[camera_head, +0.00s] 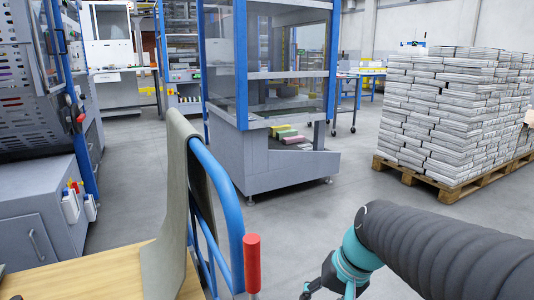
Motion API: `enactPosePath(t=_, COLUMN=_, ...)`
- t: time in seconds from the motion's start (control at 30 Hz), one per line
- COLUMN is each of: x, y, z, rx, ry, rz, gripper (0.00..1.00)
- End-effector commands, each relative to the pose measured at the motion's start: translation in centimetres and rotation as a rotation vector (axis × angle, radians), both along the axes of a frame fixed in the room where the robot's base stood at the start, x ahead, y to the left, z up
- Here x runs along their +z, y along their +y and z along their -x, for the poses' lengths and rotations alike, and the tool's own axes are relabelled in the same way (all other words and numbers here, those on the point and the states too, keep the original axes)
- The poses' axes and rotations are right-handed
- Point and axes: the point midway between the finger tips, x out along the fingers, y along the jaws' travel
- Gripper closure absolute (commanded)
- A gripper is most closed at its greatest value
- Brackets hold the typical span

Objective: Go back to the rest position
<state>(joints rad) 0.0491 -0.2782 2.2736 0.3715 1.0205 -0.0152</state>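My arm comes in from the lower right, dark and ribbed with a teal wrist. My gripper (309,291) is at the bottom edge, right of the blue railing. Only part of its dark fingers shows, and the rest is cut off by the frame, so I cannot tell whether it is open or shut. No held thing is visible. The newspaper stacks (450,115) stand on a wooden pallet (447,190) at the right, well apart from my gripper.
A blue tubular rail (222,190) with a red-gripped handle (252,264) and a draped greenish-grey sheet (167,225) stands close by, beside a wooden surface (88,268). A glazed machine (290,90) is mid-scene, grey cabinets (35,215) at left. Grey floor (345,185) lies open between machine and pallet.

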Motion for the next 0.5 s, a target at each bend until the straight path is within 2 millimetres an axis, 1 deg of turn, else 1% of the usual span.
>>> enactPosePath(t=0.03, x=0.7, y=-1.0, z=1.3, rx=0.017, ry=-0.041, rz=0.065, gripper=0.46)
enactPosePath(t=0.1, x=1.1, y=-2.5, z=2.7, rx=0.04, ry=-0.091, rz=0.151, gripper=0.46)
enactPosePath(t=0.23, x=2.2, y=-4.5, z=5.2, rx=0.088, ry=-0.18, rz=0.282, gripper=0.46)
enactPosePath(t=0.37, x=3.6, y=-5.5, z=7.4, rx=0.121, ry=-0.245, rz=0.359, gripper=0.46)
enactPosePath(t=0.5, x=5.3, y=-5.4, z=8.8, rx=0.123, ry=-0.306, rz=0.368, gripper=0.46)
